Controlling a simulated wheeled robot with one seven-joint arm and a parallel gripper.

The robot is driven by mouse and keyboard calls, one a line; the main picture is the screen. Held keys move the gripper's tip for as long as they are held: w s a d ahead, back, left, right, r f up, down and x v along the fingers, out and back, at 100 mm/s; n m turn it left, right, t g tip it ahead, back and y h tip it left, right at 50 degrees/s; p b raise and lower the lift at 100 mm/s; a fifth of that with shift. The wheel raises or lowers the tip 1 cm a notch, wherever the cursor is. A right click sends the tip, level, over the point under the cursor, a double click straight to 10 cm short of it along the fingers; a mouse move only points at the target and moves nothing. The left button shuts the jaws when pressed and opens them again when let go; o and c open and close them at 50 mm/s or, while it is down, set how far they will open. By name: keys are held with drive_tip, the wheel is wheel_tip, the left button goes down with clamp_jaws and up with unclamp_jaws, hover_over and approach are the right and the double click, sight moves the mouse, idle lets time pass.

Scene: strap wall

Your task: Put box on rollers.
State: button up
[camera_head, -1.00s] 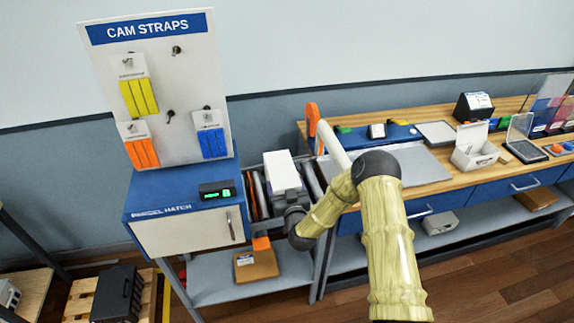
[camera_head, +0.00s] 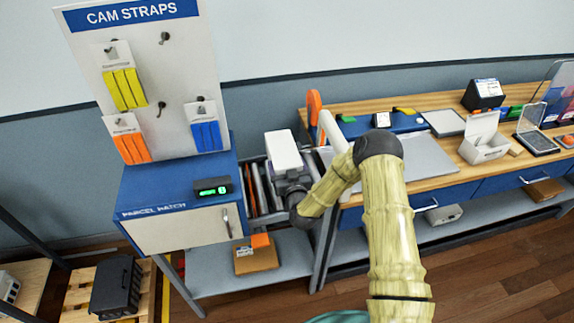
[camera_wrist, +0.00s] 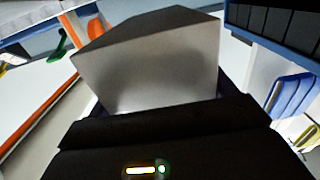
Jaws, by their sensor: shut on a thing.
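A white box (camera_head: 284,150) is held over the rollers (camera_head: 262,190) in the head view. It also fills the middle of the wrist view (camera_wrist: 150,65), where it looks grey. My gripper (camera_head: 293,182) is shut on the box from the near side; its fingertips are mostly hidden behind the box and wrist. The rollers lie between the blue parcel hatch cabinet and the wooden bench, partly covered by the box and my arm. I cannot tell whether the box touches them.
The parcel hatch cabinet (camera_head: 185,215) and its strap board (camera_head: 150,90) stand left of the rollers. An open white carton (camera_head: 484,142) stands on the bench. A brown parcel (camera_head: 256,257) lies on the lower shelf.

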drive_tip(key=shift+f+b, duration=1.65)
drive_tip(key=shift+f, duration=1.65)
drive_tip(key=shift+a, duration=0.1)
drive_tip(key=shift+f+b, duration=0.4)
drive_tip(key=o, duration=1)
drive_tip(key=shift+w, duration=0.1)
drive_tip(key=shift+d, duration=0.2)
drive_tip(key=shift+s, duration=0.2)
